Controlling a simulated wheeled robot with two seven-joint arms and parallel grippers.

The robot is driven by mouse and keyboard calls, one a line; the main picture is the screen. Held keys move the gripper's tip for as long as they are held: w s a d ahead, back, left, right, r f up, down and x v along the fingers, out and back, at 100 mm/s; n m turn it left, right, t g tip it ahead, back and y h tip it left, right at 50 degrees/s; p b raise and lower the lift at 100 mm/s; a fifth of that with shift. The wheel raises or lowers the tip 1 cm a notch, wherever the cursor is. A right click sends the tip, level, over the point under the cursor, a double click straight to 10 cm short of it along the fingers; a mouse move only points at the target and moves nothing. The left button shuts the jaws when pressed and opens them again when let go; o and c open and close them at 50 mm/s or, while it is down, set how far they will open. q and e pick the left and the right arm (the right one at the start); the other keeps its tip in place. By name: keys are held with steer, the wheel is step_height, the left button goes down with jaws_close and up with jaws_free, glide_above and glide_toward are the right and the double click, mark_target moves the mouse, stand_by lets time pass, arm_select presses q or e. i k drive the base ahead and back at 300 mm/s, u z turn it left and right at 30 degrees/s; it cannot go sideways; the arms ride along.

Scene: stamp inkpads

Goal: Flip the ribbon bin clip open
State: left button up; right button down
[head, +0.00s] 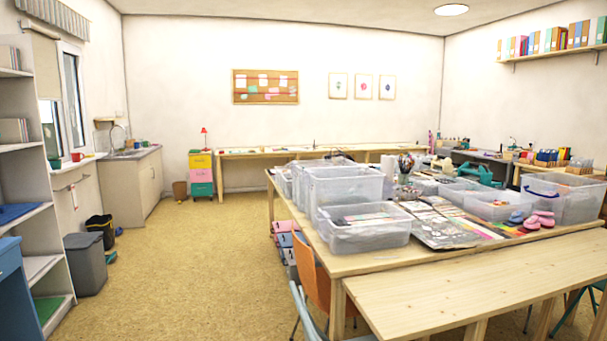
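I cannot tell which bin is the ribbon bin. Several clear plastic bins stand on the large wooden table (440,262). A low clear bin (365,236) at the table's near left holds flat coloured items. Taller clear bins (345,187) stand behind it. A clear bin (570,203) at the right has a dark blue handle or clip (541,192) on its near side; its position is too small to read. Another low clear bin (497,207) sits left of it. Neither of my grippers is in view.
A lower plank table (490,285) stands in front, bare on top. An orange chair (310,272) stands at the table's left side. Cork-coloured floor (190,270) is open on the left. A grey waste bin (86,262) and shelves (30,160) line the left wall.

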mark_target(306, 173)
steer(key=k, duration=0.65)
steer(key=u, duration=0.35)
steer(key=i, duration=1.05)
steer(key=u, duration=0.6)
steer(key=i, duration=1.95)
steer(key=z, duration=0.7)
steer(key=i, duration=1.3)
steer(key=z, duration=0.5)
